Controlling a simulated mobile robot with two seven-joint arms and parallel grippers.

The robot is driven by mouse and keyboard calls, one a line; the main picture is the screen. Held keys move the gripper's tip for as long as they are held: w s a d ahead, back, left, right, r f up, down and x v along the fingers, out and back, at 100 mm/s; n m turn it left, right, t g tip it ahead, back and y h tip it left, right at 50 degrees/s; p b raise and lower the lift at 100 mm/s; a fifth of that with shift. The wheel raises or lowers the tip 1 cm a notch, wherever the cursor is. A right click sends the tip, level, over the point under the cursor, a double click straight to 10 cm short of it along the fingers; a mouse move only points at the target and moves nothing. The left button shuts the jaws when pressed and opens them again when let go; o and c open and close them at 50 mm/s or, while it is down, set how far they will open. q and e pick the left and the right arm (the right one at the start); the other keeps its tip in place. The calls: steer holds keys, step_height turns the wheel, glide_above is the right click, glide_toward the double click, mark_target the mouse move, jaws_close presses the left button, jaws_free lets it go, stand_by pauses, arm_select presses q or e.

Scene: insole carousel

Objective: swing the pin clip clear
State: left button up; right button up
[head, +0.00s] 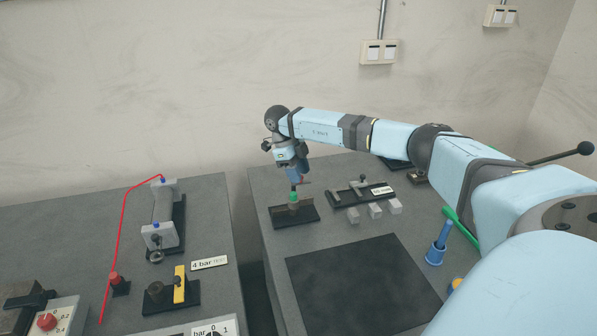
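My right gripper (293,184) points down over a small stand at the back left of the right-hand table. The stand has a dark base (312,214) and a short post with a green part (294,197) near its top. The fingertips are right at the top of this post. A small reddish-dark piece (304,181) shows beside the fingers; it may be the pin clip, but it is too small to be sure. I cannot tell whether the fingers are open, shut or touching the post. My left gripper is out of view.
Right of the stand is a dark rack (345,199) with grey blocks (375,210) before it. A black mat (360,285) and a blue holder (438,245) are nearer. A gap separates the left table, which holds a cylinder fixture (163,215) and a yellow bar (179,284).

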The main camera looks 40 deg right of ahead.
steer(key=v, duration=1.4)
steer(key=shift+a+f, duration=0.1)
steer(key=shift+f, duration=0.05)
